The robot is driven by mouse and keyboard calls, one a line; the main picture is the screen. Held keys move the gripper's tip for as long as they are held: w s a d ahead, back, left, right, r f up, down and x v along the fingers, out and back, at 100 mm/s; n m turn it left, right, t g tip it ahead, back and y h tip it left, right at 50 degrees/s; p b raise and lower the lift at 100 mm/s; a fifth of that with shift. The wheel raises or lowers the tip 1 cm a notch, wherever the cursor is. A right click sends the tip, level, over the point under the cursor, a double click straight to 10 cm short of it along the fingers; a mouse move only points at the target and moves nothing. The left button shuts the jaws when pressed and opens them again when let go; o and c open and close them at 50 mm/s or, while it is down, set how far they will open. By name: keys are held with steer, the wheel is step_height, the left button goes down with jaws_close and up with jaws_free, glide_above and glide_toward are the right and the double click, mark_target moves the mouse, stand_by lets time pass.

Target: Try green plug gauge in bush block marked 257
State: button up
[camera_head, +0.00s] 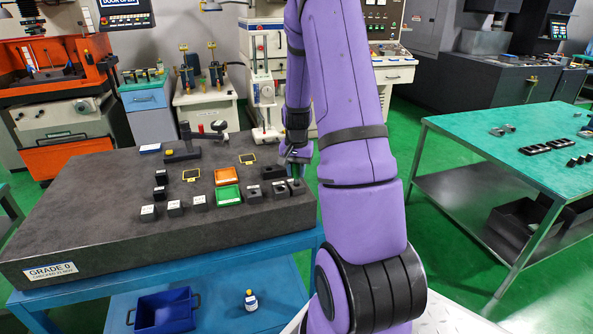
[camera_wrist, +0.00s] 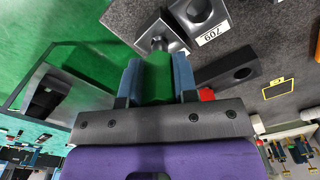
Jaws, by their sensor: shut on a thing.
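My gripper (camera_head: 297,155) is at the right end of the grey surface plate, pointing down. It is shut on the green plug gauge (camera_wrist: 157,78), whose green body shows between the blue fingers in the wrist view. A block with a round hole (camera_wrist: 160,34) lies just beyond the gauge. In the head view the gauge (camera_head: 297,172) is at the rightmost block (camera_head: 297,187); I cannot tell whether its tip is in a hole. A neighbouring bush block (camera_wrist: 203,12) has a white label, seen upside down, perhaps 209. No mark 257 is legible.
The surface plate (camera_head: 110,215) holds a green tray (camera_head: 229,195), an orange tray (camera_head: 226,175), several dark blocks and a stand (camera_head: 183,150). A dark block with a hole (camera_wrist: 230,72) is close right of my fingers. A green-topped table (camera_head: 480,135) stands at right.

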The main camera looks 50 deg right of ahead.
steer(key=shift+f, duration=1.1)
stand_by(1.3)
stand_by(1.0)
steer(key=shift+r, duration=2.45)
